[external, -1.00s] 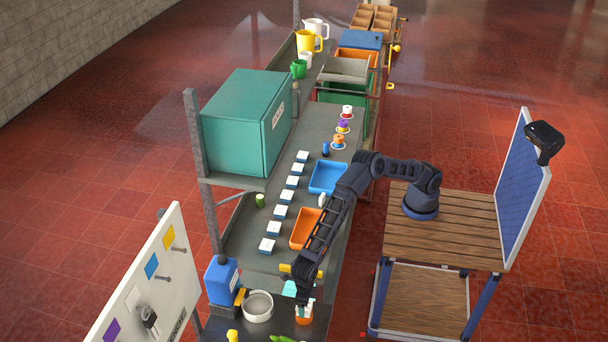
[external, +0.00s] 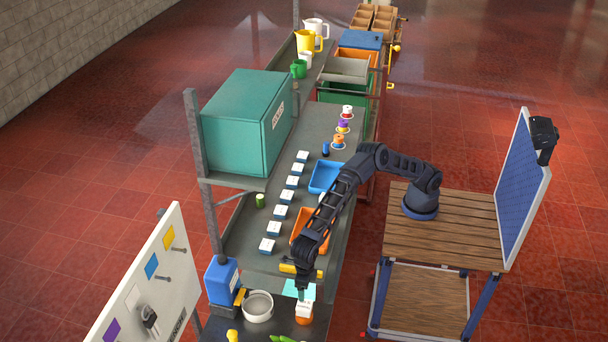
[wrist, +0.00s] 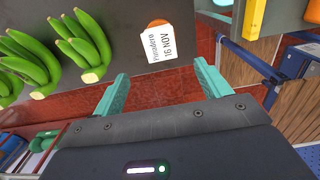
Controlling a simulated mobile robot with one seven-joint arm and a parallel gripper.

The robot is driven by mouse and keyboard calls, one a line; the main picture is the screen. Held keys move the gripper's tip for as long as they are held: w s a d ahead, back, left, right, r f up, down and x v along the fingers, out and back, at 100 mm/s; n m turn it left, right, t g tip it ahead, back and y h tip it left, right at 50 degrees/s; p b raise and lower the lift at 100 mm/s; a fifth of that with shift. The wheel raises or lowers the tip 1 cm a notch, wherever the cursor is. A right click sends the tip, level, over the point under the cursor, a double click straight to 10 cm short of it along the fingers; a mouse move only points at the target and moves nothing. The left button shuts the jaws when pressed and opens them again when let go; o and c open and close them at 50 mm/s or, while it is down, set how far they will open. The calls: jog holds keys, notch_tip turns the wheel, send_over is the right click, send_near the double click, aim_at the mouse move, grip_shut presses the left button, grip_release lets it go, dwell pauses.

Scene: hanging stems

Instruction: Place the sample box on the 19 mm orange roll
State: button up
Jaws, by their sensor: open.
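A white box (external: 304,308) with a printed label sits on an orange thing (external: 304,320) near the front end of the bench. In the wrist view, the box (wrist: 171,47) has its label facing up, and a rounded orange edge (wrist: 157,23) shows from under it; the rest is hidden, so I cannot read its size. My gripper (external: 303,290) is just above and behind the box. In the wrist view my gripper (wrist: 161,71) has its teal fingers wide apart and empty, with the box beyond the fingertips, not between them.
Green banana hands (wrist: 80,42) lie left of the box in the wrist view. A round metal bowl (external: 258,306) and blue jug (external: 222,280) stand left of it. An orange tray (external: 305,246), a row of white-topped boxes (external: 281,212) and several coloured rolls (external: 338,141) are farther along.

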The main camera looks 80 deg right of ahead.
jog(key=w+d+r+m+t, duration=0.1)
jog(key=w+d+r+m, duration=0.4)
jog(key=d, duration=0.6)
jog(key=d+r+m, duration=0.3)
jog(key=d+r, duration=0.4)
jog(key=d, duration=0.3)
jog(key=w+d+r+m+t, duration=0.1)
jog(key=w+d+r+m, duration=0.2)
jog(key=d+r, duration=0.55)
jog(key=s+d+r+m, duration=0.2)
jog(key=d+m, duration=0.4)
jog(key=d, duration=1.1)
jog(key=s+d+m+t, duration=0.1)
jog(key=s+d+m, duration=0.45)
jog(key=d, duration=0.55)
jog(key=s+d+m+t, duration=0.1)
jog(key=s+d+m, duration=0.4)
jog(key=d, duration=0.5)
jog(key=s+d+f+m, duration=0.4)
jog(key=s+d, duration=0.2)
jog(key=s, duration=0.2)
jog(key=s+d+f+m, duration=0.3)
jog(key=s+d, duration=0.3)
jog(key=s, duration=0.2)
jog(key=shift+d+f+m+t, duration=0.3)
jog(key=shift+f+m, duration=0.1)
jog(key=shift+m, duration=0.35)
